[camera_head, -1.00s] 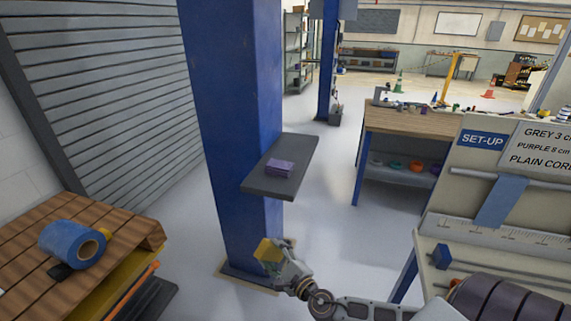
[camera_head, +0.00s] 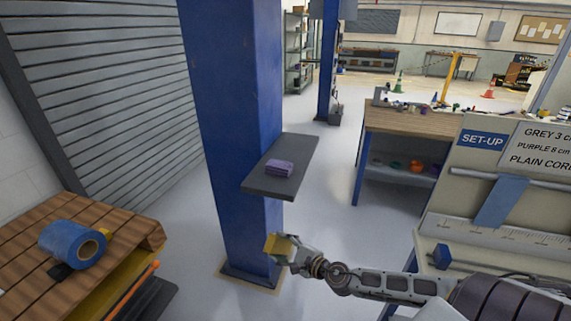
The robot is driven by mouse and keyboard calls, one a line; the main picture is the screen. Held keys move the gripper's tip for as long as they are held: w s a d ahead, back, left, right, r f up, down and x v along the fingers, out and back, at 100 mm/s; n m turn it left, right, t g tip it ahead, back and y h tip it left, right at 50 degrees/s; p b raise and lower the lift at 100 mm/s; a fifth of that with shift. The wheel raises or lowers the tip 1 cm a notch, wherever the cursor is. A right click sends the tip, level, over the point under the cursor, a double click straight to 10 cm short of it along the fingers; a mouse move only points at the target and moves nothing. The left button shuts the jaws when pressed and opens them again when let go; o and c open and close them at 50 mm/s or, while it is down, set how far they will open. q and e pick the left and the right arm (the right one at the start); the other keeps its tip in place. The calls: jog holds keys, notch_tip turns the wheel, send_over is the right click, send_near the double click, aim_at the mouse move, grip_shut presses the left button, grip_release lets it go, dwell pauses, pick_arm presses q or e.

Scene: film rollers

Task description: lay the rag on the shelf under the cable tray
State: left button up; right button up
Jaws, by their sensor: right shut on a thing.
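My right gripper (camera_head: 284,251) is in the lower middle of the head view, shut on a small yellow thing that looks like the rag (camera_head: 275,244). It is in front of the foot of the blue column and lower in the picture than the grey shelf (camera_head: 262,183), apart from it. The shelf juts out from the column, and a folded purple thing (camera_head: 279,167) lies on it. I cannot make out a cable tray. My left gripper is not in view.
A wooden pallet (camera_head: 38,245) with a blue roll (camera_head: 70,243) stands at the left. The blue column (camera_head: 238,110) rises behind the shelf. A workbench (camera_head: 410,121) and a set-up board (camera_head: 500,215) stand at the right. The shelf's near end is bare.

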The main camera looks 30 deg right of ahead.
jog(key=shift+w+d+f+n+g+y, duration=0.4)
jog(key=shift+w+d+n+g+y, duration=0.2)
jog(key=shift+d+y, duration=0.15)
jog(key=shift+w+d+f+n+g+y, duration=0.1)
jog(key=shift+d+n+g+y, duration=0.4)
jog(key=shift+d+g, duration=0.15)
jog(key=shift+d+n+g, duration=0.4)
jog(key=shift+d+g, duration=0.05)
jog(key=shift+d, duration=0.3)
jog(key=s+d+r+n+g, duration=0.4)
jog(key=s+d+r+g, duration=0.2)
jog(key=s+d+r, duration=0.4)
notch_tip(320, 180, up, 19)
jog(key=n+g+h, duration=0.5)
jog(key=n+h, duration=0.2)
send_over(289, 243)
jog(key=w+d, duration=0.2)
jog(key=d, duration=0.2)
jog(key=shift+s+y, duration=0.15)
jog(key=shift+y, duration=0.1)
dwell(0.3)
